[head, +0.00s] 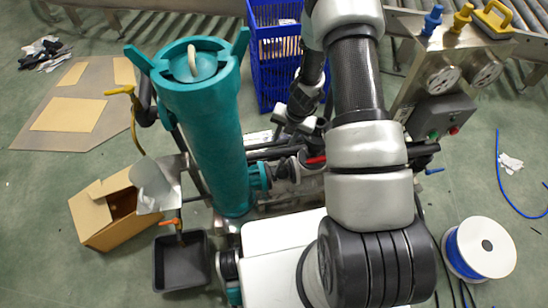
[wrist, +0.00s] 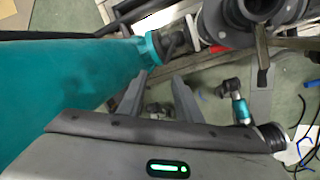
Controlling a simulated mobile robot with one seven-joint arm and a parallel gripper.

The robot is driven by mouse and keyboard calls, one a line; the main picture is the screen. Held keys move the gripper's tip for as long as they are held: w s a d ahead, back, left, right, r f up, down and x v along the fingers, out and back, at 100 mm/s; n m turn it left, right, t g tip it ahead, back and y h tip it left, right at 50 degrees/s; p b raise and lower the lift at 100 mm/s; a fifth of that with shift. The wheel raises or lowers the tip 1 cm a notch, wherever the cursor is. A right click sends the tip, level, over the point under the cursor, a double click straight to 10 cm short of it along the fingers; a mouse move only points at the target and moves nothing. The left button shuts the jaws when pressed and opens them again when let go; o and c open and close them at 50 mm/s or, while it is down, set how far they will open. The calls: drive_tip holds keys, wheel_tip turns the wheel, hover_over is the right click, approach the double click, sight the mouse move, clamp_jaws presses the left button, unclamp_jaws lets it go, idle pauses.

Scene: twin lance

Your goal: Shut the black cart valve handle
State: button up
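My gripper (wrist: 160,80) is in the wrist view with its two grey fingers apart and nothing between them. The fingertips are just below a black fitting (wrist: 172,42) that joins the teal flange of the big teal cylinder (wrist: 75,75); I cannot tell whether they touch. A dark lever-like part (wrist: 262,78) hangs from the pipework to the right, but I cannot tell if it is the black valve handle. In the head view the teal cylinder (head: 215,140) stands on the cart, and my wrist (head: 305,95) is over the pipes to its right. My arm hides part of the pipework there.
A red handle (head: 316,160) is on the pipework. A yellow lever (head: 120,91) and an orange handle (head: 168,222) are left of the cylinder. A gauge panel (head: 450,75) is at right. A blue crate (head: 272,75), cardboard box (head: 103,212), black bin (head: 182,263) and cable spool (head: 480,248) surround the cart.

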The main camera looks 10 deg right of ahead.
drive_tip(key=m, duration=0.2)
approach(277, 170)
drive_tip(key=b+x, duration=0.4)
drive_tip(key=x, duration=0.4)
drive_tip(key=shift+a+b, duration=0.15)
drive_tip(key=shift+b, duration=0.25)
drive_tip(key=shift+r, duration=0.1)
drive_tip(key=shift+c, duration=0.5)
clamp_jaws()
